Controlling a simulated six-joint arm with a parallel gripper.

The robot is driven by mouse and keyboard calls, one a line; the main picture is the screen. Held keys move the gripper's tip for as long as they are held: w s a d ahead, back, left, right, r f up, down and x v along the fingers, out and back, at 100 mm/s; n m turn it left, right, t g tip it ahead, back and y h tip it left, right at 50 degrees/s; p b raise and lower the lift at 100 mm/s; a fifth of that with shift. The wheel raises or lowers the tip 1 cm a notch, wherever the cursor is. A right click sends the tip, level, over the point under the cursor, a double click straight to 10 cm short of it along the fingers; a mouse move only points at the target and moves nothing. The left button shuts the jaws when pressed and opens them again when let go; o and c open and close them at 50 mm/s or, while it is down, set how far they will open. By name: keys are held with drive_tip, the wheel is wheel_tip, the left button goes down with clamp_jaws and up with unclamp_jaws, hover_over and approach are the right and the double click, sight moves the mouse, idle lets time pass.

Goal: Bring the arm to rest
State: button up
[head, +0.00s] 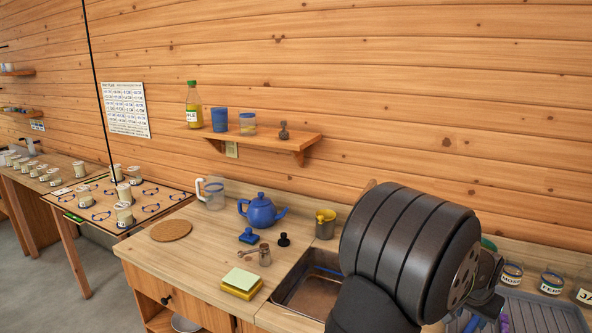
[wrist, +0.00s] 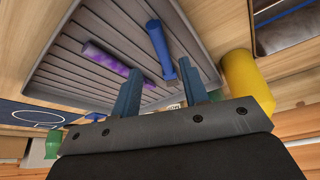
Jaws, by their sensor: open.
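My gripper (wrist: 160,90) shows in the wrist view with its two blue-grey fingers apart and nothing between them. It hangs over a grey ribbed tray (wrist: 75,72). A blue tool (wrist: 160,48) and a speckled purple stick (wrist: 104,58) lie on the tray beyond the fingertips, apart from them as far as I can tell. In the head view my dark arm fills the lower right and hides part of the counter and the gripper's fingers.
The grey tray (head: 550,318) lies right of a sunken basin (head: 305,295). Labelled jars (head: 551,283) stand behind it. A yellow-rimmed metal cup (head: 325,226), blue teapot (head: 261,211), sponge stack (head: 240,284) and cork mat (head: 171,231) stand on the counter. A wall shelf (head: 262,138) hangs above.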

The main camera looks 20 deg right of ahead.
sight(468, 330)
drive_tip(key=x, duration=0.7)
drive_tip(key=shift+d+f, duration=0.1)
drive_tip(key=shift+f, duration=0.25)
drive_tip(key=r, duration=0.5)
drive_tip(key=shift+s, duration=0.3)
drive_tip(key=s+a+r, duration=0.1)
drive_tip(key=s+r, duration=0.5)
drive_tip(key=s, duration=0.4)
drive_tip(key=w+a+n+t+y, duration=0.1)
drive_tip(key=w+a+n, duration=0.2)
drive_tip(key=w+a, duration=0.6)
drive_tip(key=w+a+n+t, duration=0.1)
drive_tip(key=w+a+n, duration=0.25)
drive_tip(key=w, duration=0.95)
drive_tip(key=w+a+n+y, duration=0.1)
drive_tip(key=w+a+n, duration=0.1)
drive_tip(key=w+a, duration=0.5)
drive_tip(key=w+a+f+n+y, duration=0.1)
drive_tip(key=w+a+n, duration=0.1)
drive_tip(key=w+a, duration=0.5)
drive_tip(key=a, duration=0.5)
drive_tip(key=shift+w+a+f+t, duration=0.2)
drive_tip(key=shift+w+t, duration=0.1)
drive_tip(key=shift+w, duration=0.1)
